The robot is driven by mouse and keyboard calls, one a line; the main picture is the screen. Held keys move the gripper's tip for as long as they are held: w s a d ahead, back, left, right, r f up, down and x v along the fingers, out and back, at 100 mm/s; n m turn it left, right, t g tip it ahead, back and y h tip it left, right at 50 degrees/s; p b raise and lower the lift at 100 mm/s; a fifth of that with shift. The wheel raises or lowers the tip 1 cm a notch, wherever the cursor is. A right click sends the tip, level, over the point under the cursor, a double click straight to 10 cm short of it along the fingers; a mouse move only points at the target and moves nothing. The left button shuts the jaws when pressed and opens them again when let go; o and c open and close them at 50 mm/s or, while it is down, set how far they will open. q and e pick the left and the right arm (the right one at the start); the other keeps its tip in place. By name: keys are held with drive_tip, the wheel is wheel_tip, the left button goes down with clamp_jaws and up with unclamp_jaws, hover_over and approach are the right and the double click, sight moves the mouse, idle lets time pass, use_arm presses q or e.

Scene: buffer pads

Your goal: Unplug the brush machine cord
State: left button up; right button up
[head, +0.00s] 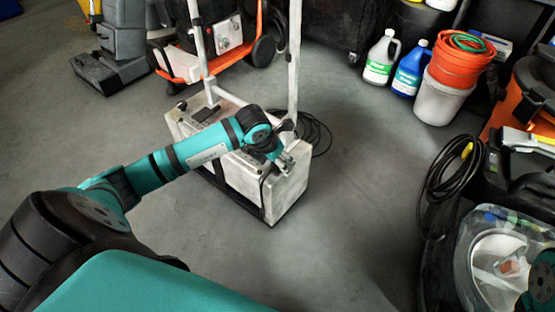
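A boxy off-white machine (291,192) with two pale upright posts stands on the floor near the centre; I take it to be the brush machine. A black cord (318,130) lies in loops on the floor behind its right end. My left arm reaches across the machine's top from the left. My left gripper (284,160) is over the machine's right end, at or close to its surface. Its fingers are small here, and I cannot tell whether they are open or hold anything. The plug is not distinguishable. My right gripper is not in view; part of my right arm shows at the lower right edge.
An orange-and-black machine (185,66) stands behind. White (381,58) and blue (409,70) jugs and a bucket (437,101) with an orange pail (458,63) stand at the back right. Another machine with a coiled black hose (434,185) fills the right side. The front floor is clear.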

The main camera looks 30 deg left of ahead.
use_arm(q)
drive_tip(key=v, duration=1.2)
